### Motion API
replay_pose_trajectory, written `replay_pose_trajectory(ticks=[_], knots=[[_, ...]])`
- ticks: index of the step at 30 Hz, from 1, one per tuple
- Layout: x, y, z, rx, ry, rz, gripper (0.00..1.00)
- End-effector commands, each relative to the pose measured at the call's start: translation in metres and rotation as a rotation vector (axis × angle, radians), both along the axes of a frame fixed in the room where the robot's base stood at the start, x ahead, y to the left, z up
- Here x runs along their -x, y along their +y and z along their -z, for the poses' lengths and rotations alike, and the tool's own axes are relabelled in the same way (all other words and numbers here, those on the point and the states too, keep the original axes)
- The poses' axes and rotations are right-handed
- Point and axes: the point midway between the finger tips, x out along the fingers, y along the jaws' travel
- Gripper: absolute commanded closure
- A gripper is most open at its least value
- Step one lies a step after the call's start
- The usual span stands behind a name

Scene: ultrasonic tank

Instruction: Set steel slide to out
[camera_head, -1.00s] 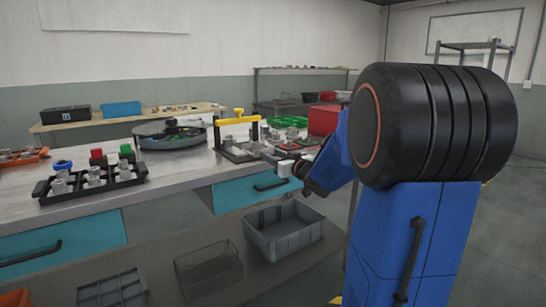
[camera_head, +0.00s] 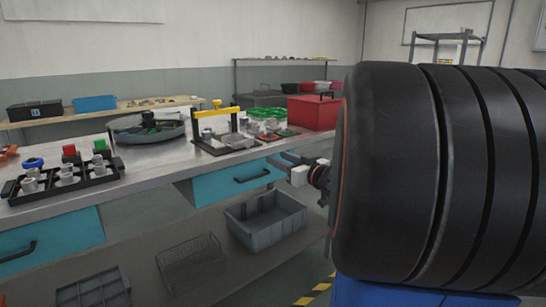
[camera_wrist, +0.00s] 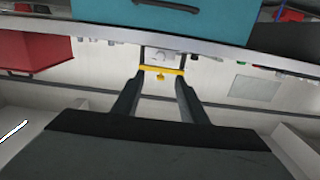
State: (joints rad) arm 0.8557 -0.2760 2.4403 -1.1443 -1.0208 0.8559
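A fixture with a yellow crossbar (camera_head: 222,110) on black posts stands near the bench's front edge in the head view. A grey metal part (camera_head: 236,141) sits in it, under the bar; I cannot tell whether this is the steel slide or how it is set. My gripper (camera_head: 288,160) is to the right of the fixture, just off the bench edge, touching nothing that I can see. The wrist view appears upside down. In it my gripper (camera_wrist: 159,78) has its two dark fingers wide apart with nothing between them, and the yellow crossbar (camera_wrist: 161,70) shows beyond.
A teal drawer (camera_head: 235,181) is under the bench edge below the fixture. A red box (camera_head: 312,112) and green trays (camera_head: 266,113) are behind. A black rack (camera_head: 100,181) with metal parts stands at left. A round grey tray (camera_head: 125,133) is left of the fixture.

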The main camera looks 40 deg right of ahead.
Motion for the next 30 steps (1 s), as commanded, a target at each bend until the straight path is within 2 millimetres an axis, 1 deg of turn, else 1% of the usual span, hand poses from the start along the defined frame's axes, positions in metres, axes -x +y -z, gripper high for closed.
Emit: replay_pose_trajectory(ticks=[3,9,26,30], knots=[[0.009,-0.001,0.0,0.001,0.0,0.001,0.61],[0.016,0.0,0.0,0.001,0.0,0.0,0.61],[0.015,0.0,0.0,0.003,0.001,0.003,0.61],[0.011,0.002,-0.002,0.026,0.012,0.052,0.61]])
